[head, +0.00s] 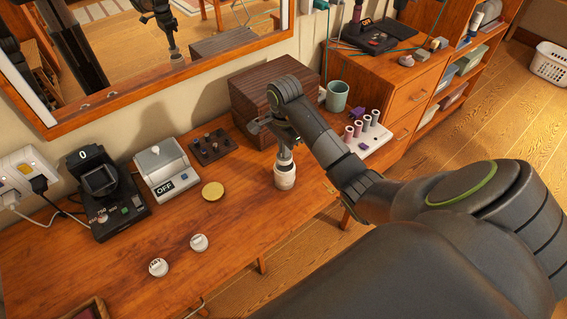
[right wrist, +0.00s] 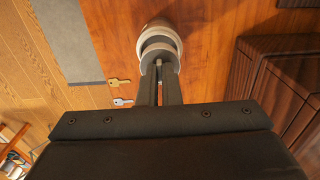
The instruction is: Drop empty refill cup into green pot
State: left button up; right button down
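A white, stepped round cup with grey bands (head: 285,178) stands on the wooden dresser top; I take it to hold or be the refill cup. My right gripper (head: 285,150) points down at its top. In the right wrist view the fingers (right wrist: 159,66) are close together at a small grey round piece (right wrist: 160,50) in front of the white ring (right wrist: 162,30). They seem shut on this piece; whether it is separate from the white part is hard to tell. The green pot (head: 337,96) stands upright beyond, to the right of the wooden box. My left gripper is not in view.
A dark wooden box (head: 253,98) stands behind my right gripper. A white rack of several spools (head: 374,137) is right of it. The front dresser top is mostly clear.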

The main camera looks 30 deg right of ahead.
aim_at(335, 107)
jog(key=l+z, duration=0.1)
jog(key=z, duration=0.35)
jog(key=l+z, duration=0.1)
jog(key=z, duration=0.35)
jog(key=l+z, duration=0.15)
jog(key=z, duration=0.3)
jog(key=i+l, duration=0.6)
jog(key=l, duration=0.15)
jog(key=i+l+u, duration=0.1)
jog(key=u, duration=0.25)
jog(key=l+u, duration=0.15)
jog(key=u, duration=0.25)
jog(key=i+l+u, duration=0.1)
jog(key=u, duration=0.25)
